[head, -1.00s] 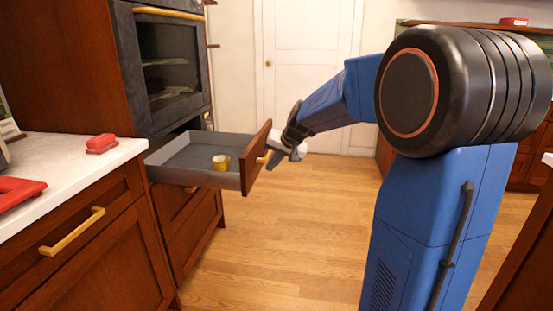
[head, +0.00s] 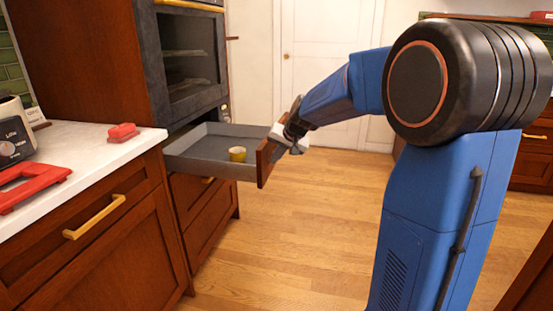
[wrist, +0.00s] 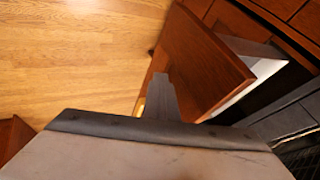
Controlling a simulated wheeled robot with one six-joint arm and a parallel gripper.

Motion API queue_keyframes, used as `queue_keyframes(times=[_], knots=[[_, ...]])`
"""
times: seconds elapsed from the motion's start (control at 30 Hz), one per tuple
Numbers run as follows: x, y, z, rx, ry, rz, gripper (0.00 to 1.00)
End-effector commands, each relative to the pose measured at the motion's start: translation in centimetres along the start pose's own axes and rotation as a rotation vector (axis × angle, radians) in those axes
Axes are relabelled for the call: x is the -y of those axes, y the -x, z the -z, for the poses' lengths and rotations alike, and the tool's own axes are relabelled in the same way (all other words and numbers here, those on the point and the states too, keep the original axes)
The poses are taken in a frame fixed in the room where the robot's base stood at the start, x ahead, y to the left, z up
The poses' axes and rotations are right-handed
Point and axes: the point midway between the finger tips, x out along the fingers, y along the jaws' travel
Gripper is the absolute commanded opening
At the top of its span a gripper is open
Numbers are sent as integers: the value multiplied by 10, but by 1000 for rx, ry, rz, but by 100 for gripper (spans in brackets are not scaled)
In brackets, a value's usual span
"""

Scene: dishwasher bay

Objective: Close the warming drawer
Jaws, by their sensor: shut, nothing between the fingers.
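The warming drawer (head: 194,165) stands pulled out below the oven, with a grey tray and a wooden front (head: 265,164). A small yellow round item (head: 237,154) lies inside it. My gripper (head: 290,143) is at the outer side of the drawer front, near its upper edge. In the wrist view the shut, empty fingers (wrist: 160,83) overlap the wooden front (wrist: 205,55); I cannot tell whether they touch it. A sliver of yellow, perhaps the handle, shows beside the fingers in the wrist view, and most of it is hidden.
The oven (head: 188,60) is above the drawer. A white counter (head: 85,160) at left holds a red block (head: 123,132), a red item (head: 32,184) and part of an appliance (head: 12,135). Wooden floor (head: 290,240) is clear in the middle.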

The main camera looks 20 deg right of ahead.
Motion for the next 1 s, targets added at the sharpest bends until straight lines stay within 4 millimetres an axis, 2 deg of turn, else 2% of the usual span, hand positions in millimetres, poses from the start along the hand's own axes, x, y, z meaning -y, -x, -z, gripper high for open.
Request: queue_keyframes(times=[0.17,0.27,1.0], knots=[[19,-11,-1,3,2,2,0],[38,-20,-1,3,4,2,0],[218,-117,-1,1,3,2,0]])
